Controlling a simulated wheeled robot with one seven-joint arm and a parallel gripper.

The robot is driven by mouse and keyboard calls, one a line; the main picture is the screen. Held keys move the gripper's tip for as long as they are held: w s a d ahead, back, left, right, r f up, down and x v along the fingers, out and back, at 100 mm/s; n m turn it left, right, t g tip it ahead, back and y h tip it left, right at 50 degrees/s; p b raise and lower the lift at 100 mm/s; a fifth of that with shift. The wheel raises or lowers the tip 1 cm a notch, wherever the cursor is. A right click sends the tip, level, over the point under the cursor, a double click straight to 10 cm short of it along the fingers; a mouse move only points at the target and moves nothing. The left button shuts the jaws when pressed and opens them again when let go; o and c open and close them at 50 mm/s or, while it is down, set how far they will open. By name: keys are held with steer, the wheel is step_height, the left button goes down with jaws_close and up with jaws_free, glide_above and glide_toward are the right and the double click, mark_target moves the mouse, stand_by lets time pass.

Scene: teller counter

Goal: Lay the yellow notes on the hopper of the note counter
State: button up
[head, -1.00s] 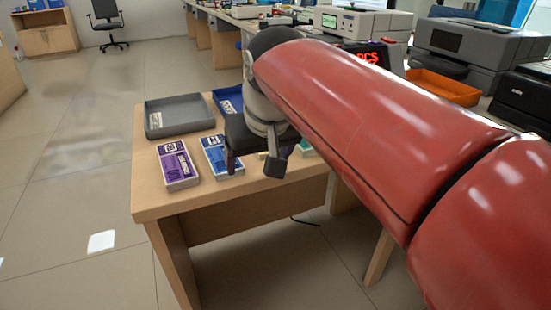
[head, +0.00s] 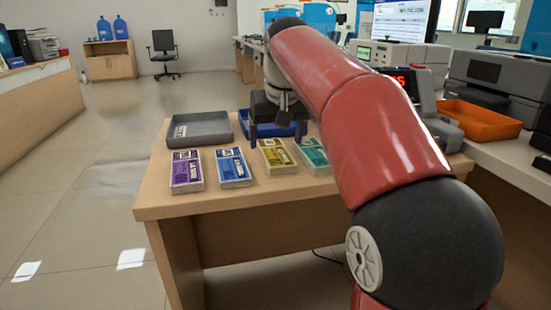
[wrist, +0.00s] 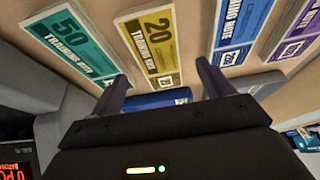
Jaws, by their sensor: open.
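The yellow notes (head: 279,157), a flat bundle marked 20, lie on the wooden table between the blue and green bundles. They also show in the wrist view (wrist: 154,42). My gripper (head: 275,137) is open and empty, its fingers apart, above the table just beyond the far end of the yellow notes. In the wrist view the open fingers (wrist: 162,82) point toward the yellow and blue bundles. The note counter (head: 428,92), grey with a red lit display, stands at the right behind my arm. Its hopper is not clearly visible; my arm hides part of the machine.
Purple notes (head: 186,172), blue notes (head: 233,167) and green notes (head: 312,155) lie beside the yellow ones. A grey tray (head: 172,140) and a blue tray (head: 245,124) stand behind. An orange tray (head: 480,122) sits on the right counter. The table's front left is bare.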

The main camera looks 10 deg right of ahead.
mark_target(275, 152)
steer(key=x, duration=0.3)
steer(key=shift+w+f+b, duration=0.1)
steer(key=shift+f+b, duration=0.15)
steer(key=shift+b, duration=0.1)
steer(key=c, duration=1.1)
steer(key=shift+r, duration=0.15)
steer(key=shift+c, duration=0.2)
